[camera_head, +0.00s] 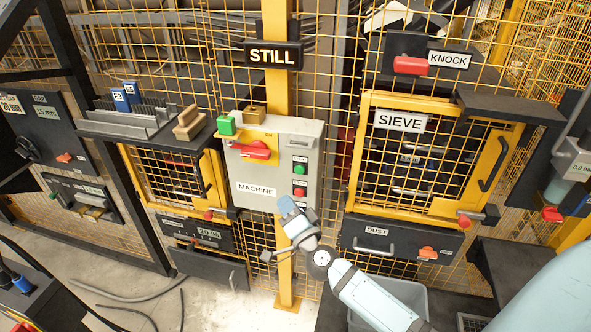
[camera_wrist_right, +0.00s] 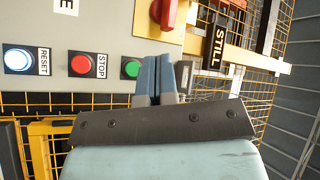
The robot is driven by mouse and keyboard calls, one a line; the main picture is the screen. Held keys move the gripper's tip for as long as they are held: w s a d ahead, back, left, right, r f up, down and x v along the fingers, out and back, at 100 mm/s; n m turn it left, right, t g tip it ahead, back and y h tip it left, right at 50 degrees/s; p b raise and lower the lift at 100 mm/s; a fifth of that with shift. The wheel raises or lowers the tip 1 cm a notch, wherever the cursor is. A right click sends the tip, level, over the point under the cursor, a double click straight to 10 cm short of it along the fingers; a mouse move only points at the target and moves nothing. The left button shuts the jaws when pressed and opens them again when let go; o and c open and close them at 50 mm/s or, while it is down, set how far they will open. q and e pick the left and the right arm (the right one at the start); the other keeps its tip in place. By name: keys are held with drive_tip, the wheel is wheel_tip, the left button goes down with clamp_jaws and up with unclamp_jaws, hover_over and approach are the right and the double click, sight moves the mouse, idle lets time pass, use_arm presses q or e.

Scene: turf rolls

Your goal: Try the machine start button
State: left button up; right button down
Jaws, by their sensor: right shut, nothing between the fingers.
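The grey machine box (camera_head: 285,150) hangs on the yellow post, with a "MACHINE" label and a red rotary handle (camera_head: 258,150) on a yellow plate. On its right side are a green button (camera_head: 299,169) and a red button (camera_head: 299,191). In the right wrist view the green button (camera_wrist_right: 131,68) sits beside the red STOP button (camera_wrist_right: 82,64) and a lit white-blue RESET button (camera_wrist_right: 18,60). My right gripper (camera_head: 287,206) is shut and empty, in front of the box's lower edge. Its fingers (camera_wrist_right: 155,78) appear beside the green button; contact cannot be told. My left gripper is not in view.
The "STILL" sign (camera_head: 273,55) is above the box. The yellow-framed sieve door (camera_head: 366,150) stands to the right, a yellow mesh door (camera_head: 214,178) to the left. Hoses lie on the floor.

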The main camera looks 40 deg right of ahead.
sight(300, 170)
drive_tip(key=shift+w+d+b, duration=0.55)
drive_tip(key=shift+w+d, duration=0.9)
drive_tip(key=shift+d, duration=0.25)
drive_tip(key=shift+w+d+b, duration=0.5)
drive_tip(key=shift+w+d, duration=0.95)
drive_tip(key=shift+d, duration=0.2)
drive_tip(key=shift+w, duration=0.1)
drive_tip(key=shift+w+d, duration=0.2)
drive_tip(key=shift+d, duration=0.1)
drive_tip(key=shift+w+d, duration=0.25)
drive_tip(key=shift+d, duration=0.05)
idle(0.4)
drive_tip(key=shift+s+a+p, duration=0.45)
drive_tip(key=shift+s+a, duration=0.1)
drive_tip(key=shift+a, duration=0.05)
